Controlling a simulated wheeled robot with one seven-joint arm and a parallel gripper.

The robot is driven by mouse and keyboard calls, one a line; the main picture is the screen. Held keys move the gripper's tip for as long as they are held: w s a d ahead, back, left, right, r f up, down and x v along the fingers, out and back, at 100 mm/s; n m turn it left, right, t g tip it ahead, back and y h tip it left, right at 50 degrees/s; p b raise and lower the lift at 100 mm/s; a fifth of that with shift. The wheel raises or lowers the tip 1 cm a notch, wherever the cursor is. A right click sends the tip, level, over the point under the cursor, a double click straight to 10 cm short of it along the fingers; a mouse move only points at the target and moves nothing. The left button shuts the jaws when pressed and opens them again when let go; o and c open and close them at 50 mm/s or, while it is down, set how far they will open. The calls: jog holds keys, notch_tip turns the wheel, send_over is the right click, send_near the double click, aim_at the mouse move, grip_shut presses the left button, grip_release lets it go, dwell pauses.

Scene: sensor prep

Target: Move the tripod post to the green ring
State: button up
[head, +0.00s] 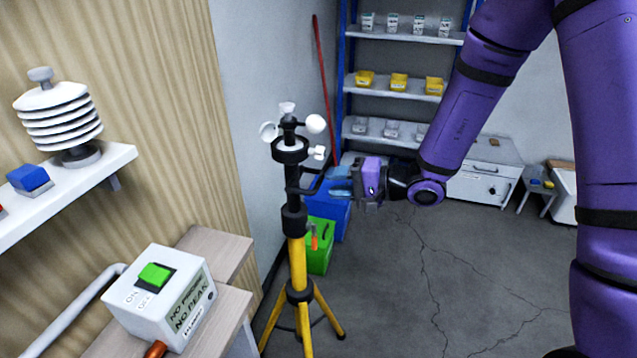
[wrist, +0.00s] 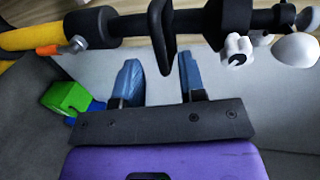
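The tripod post (head: 297,262) stands upright on yellow legs at the centre of the head view, with a black upper part and white wind cups on top. A black handle loop (head: 308,190) sticks out from its side. My gripper (head: 340,183) reaches the handle from the right. In the wrist view the blue fingers of my gripper (wrist: 158,60) are spread apart, and the end of the handle loop (wrist: 160,30) appears between their tips, with gaps on both sides. The black and yellow post (wrist: 95,28) runs across the top there. No green ring shows in either view.
A white switch box (head: 165,295) with a green button sits on a wooden bench left of the post. Blue (head: 328,212) and green bins (head: 318,250) stand close behind it. Shelves (head: 395,88) line the back. The cracked floor (head: 440,270) at right is open.

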aim_at(319, 181)
jog(key=shift+x, duration=2.2)
grip_shut()
